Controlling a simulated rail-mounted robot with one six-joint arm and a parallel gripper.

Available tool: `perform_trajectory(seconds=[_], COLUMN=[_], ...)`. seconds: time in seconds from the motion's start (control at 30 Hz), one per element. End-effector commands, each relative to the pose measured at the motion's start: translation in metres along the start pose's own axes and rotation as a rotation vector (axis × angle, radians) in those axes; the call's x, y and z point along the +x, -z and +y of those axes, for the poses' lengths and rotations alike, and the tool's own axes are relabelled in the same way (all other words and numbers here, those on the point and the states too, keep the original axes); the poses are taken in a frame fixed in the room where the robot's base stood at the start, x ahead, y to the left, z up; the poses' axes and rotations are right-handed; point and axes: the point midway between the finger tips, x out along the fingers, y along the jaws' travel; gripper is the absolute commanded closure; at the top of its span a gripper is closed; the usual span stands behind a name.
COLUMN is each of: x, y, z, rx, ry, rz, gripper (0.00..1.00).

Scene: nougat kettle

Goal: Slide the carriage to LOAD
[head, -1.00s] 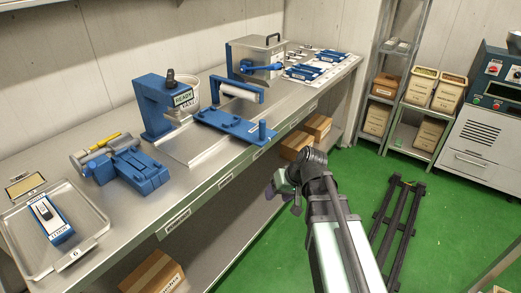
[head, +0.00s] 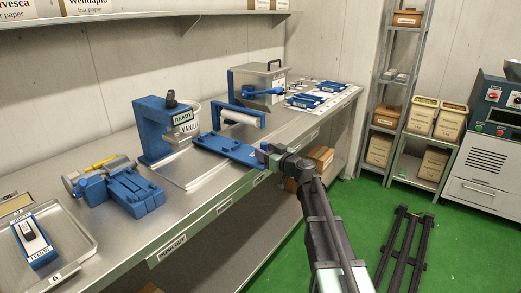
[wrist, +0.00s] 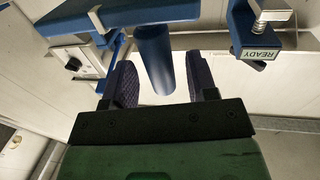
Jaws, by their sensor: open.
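A long blue slide plate (head: 228,148), which looks like the carriage, lies on the steel bench beside a white roller (head: 238,116). In the head view my gripper (head: 265,154) is at the plate's near right end and covers the knob there. In the wrist view my gripper (wrist: 160,85) is open, with dark purple pads on either side of a blue upright handle (wrist: 154,58). Gaps show between the handle and the pads. A LOAD mark cannot be made out.
A blue clamp device (head: 120,188) and a metal tray (head: 75,243) are further left. A steel box (head: 257,82) stands behind.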

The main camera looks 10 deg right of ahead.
Motion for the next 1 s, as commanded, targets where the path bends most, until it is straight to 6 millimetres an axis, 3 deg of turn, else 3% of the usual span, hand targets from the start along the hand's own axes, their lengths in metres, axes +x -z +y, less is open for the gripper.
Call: perform_trajectory(seconds=[0.03, 0.17, 0.47, 0.8, 1.0], x=[0.012, 0.028, 0.031, 0.030, 0.031], y=[0.000, 0.000, 0.000, 0.000, 0.000], z=[0.001, 0.001, 0.000, 0.000, 0.000], rx=[0.000, 0.000, 0.000, 0.000, 0.000], ry=[0.001, 0.001, 0.000, 0.000, 0.001], rz=[0.000, 0.000, 0.000, 0.000, 0.000], gripper=[0.47, 0.47, 0.49, 1.00, 1.00])
